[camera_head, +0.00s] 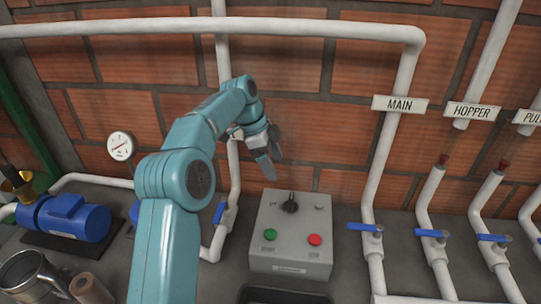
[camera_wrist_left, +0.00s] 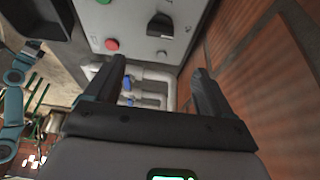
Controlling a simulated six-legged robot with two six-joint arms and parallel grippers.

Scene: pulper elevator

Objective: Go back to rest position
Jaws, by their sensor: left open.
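My left arm comes up from the lower left in the head view and bends over toward the brick wall. My left gripper (camera_head: 268,163) is in the air above and behind the grey control box (camera_head: 262,240), apart from it. In the left wrist view the two dark fingers (camera_wrist_left: 160,75) stand wide apart with nothing between them. The control box (camera_wrist_left: 135,12) shows beyond them, with its red button, green button and black switch. My right gripper is not seen in the head view. Teal arm parts show at the left edge of the wrist view.
White pipes with blue-handled valves (camera_head: 432,233) stand at the right under the MAIN sign (camera_head: 400,104) and HOPPER sign (camera_head: 471,111). A vertical white pipe runs close beside my left gripper. A blue motor (camera_head: 65,217), a metal mug (camera_head: 30,277) and a gauge (camera_head: 121,146) are at left.

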